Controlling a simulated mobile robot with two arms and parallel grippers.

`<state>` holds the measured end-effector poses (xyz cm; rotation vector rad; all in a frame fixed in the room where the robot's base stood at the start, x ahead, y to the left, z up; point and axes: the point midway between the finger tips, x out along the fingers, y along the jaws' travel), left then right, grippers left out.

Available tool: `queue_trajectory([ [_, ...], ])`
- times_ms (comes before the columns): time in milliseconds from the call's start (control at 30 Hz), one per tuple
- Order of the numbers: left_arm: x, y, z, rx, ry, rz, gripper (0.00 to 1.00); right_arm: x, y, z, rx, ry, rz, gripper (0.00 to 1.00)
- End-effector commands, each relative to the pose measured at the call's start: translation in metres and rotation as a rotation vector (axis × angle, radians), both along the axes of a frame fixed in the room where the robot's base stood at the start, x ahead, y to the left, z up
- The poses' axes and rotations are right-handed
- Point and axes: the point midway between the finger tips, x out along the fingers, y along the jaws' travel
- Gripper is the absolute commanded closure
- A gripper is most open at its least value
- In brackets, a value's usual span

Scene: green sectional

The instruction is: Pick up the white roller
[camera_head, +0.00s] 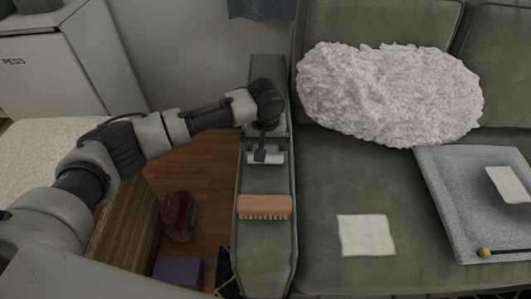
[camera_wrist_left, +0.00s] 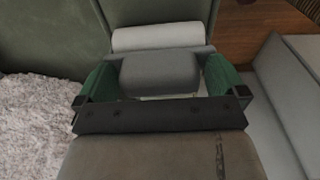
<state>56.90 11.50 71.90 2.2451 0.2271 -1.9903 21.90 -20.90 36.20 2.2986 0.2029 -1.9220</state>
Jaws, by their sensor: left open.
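The white roller (camera_head: 265,158) lies on the green sofa armrest (camera_head: 266,180), partly covered by my left gripper (camera_head: 265,143) in the head view. In the left wrist view the white roller (camera_wrist_left: 163,38) lies crosswise just beyond my open left gripper (camera_wrist_left: 160,80). A grey block (camera_wrist_left: 160,73) sits between the jaw sides, close to the roller; I cannot tell whether it belongs to the roller. The jaws are not closed on the white cylinder. My right gripper is not in view.
A wooden brush (camera_head: 264,206) lies nearer on the armrest. A fluffy pillow (camera_head: 390,92), a white cloth square (camera_head: 366,235) and a grey tray-like piece (camera_head: 450,200) are on the seat. Red (camera_head: 178,215) and purple (camera_head: 178,271) objects are on the floor at left.

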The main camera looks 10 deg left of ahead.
Motion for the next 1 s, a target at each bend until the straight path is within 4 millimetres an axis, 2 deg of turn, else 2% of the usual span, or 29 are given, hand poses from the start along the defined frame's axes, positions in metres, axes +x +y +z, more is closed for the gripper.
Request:
queue_trajectory([
  [200,0.000,0.000,0.000,0.000,0.000,-0.001,0.02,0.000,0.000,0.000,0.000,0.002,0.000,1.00],
  [500,0.000,0.000,0.000,-0.001,0.000,-0.001,0.47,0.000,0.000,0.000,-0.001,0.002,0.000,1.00],
  [800,0.000,0.000,0.003,-0.002,-0.001,-0.001,0.47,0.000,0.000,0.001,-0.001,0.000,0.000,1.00],
  [933,0.001,-0.001,0.013,-0.003,-0.002,-0.001,0.47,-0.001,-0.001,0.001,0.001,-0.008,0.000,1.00],
  [1000,0.001,-0.001,0.023,-0.002,-0.003,-0.001,0.47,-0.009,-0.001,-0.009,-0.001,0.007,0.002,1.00],
])
